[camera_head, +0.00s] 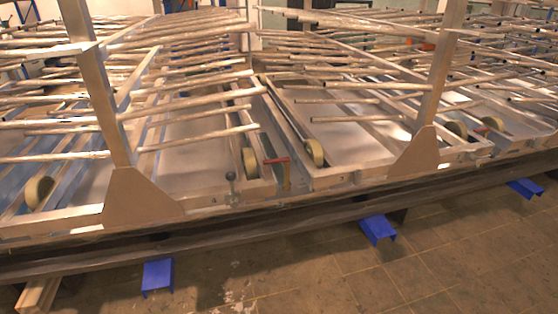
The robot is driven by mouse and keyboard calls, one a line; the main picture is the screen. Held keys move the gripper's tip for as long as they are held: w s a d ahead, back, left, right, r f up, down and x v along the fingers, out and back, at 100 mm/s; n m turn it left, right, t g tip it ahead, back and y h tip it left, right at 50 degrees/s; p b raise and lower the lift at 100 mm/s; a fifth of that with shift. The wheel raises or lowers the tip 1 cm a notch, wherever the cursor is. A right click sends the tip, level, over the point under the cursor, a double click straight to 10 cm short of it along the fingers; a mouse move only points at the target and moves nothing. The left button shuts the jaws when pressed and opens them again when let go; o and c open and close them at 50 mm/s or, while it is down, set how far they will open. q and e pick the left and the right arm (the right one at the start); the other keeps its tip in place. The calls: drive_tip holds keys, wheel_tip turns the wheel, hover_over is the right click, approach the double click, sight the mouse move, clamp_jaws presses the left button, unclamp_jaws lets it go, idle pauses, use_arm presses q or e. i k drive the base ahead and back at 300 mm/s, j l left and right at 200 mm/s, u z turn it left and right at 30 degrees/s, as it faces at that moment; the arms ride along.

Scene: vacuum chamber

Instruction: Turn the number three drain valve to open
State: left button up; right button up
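Another small red part (481,131), possibly a second valve handle, shows farther right along the same edge. Neither of my grippers is in view.
A dark beam (220,232) runs along the front of the frame, above blue supports (158,274) on the tiled floor. Upright posts with wide gusset plates (140,195) and many overhanging rods (185,136) flank the valve. The floor (330,275) in front is clear.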

sight(277, 160)
drive_tip(key=i+l+u, duration=0.15)
drive_tip(key=u, duration=0.8)
drive_tip(key=i+l+u, duration=0.2)
drive_tip(key=l, duration=0.15)
drive_tip(key=l+u, duration=0.15)
drive_tip(key=l, duration=0.15)
drive_tip(key=i+l+u, duration=0.2)
drive_tip(key=l, duration=0.15)
drive_tip(key=k, duration=0.1)
